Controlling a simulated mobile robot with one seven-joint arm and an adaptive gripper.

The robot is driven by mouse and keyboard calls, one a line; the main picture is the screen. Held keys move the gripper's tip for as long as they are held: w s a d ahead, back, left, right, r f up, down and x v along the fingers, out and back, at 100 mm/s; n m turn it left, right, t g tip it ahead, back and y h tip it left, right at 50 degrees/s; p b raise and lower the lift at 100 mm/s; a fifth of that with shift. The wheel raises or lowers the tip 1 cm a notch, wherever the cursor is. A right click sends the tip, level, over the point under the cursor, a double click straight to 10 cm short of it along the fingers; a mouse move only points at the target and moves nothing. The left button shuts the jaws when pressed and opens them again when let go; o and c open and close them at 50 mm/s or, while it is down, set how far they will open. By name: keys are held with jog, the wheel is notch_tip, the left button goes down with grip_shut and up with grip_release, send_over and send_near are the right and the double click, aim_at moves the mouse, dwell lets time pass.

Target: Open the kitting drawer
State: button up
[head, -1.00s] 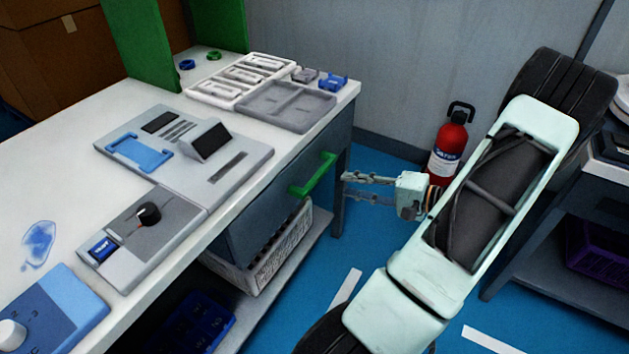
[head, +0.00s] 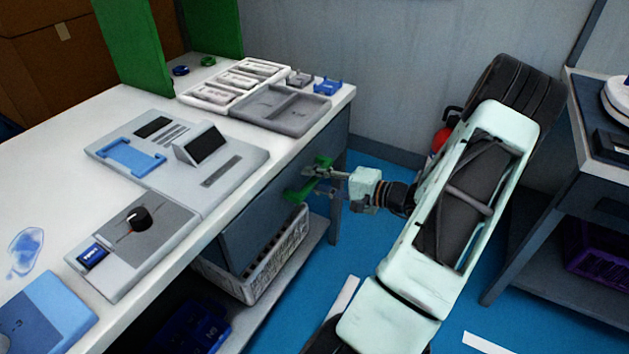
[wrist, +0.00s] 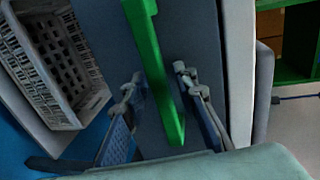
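The kitting drawer (head: 262,212) is the dark grey front under the right end of the white workbench, and it looks shut. Its green bar handle (head: 297,194) sticks out from the front. My gripper (head: 318,180) is at the handle, with its fingers partly covering the handle's far end in the head view. In the wrist view the green handle (wrist: 152,65) runs between the two fingers of my gripper (wrist: 158,85). The fingers are apart, one on each side, with visible gaps to the handle.
A white slatted basket (head: 250,262) sits on the shelf below the drawer. Grey and white trays (head: 282,108) lie on the bench above. A red fire extinguisher (head: 441,138) stands behind my arm. A dark table (head: 590,165) is at the right.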

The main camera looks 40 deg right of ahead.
grip_shut()
dwell(0.4)
